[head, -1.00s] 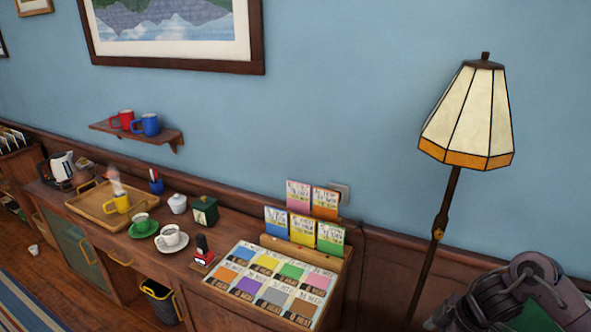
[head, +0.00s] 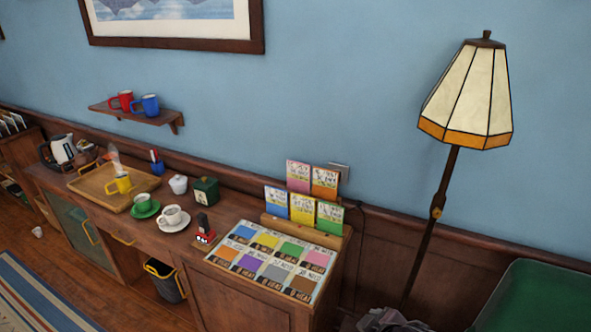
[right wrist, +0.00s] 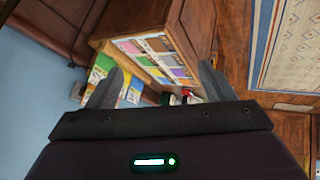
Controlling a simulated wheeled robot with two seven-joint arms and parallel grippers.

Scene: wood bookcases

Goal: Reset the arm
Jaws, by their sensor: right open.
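My right gripper (right wrist: 160,82) shows in the right wrist view, its two grey fingers spread apart with nothing held between them. Beyond the fingers are the wooden cabinet and its card board, seen at a tilt, and the fingers appear clear of them. In the head view only a small part of my right arm (head: 388,321) shows at the bottom edge, right of the cabinet. My left gripper and left arm are in neither view.
A wooden cabinet (head: 235,292) carries a colored card board (head: 275,262), a card rack, cups and a tray (head: 92,184). A floor lamp (head: 467,95) stands to the right, near a green surface (head: 545,300). A wall shelf (head: 150,117) holds two mugs. Open floor lies at lower left.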

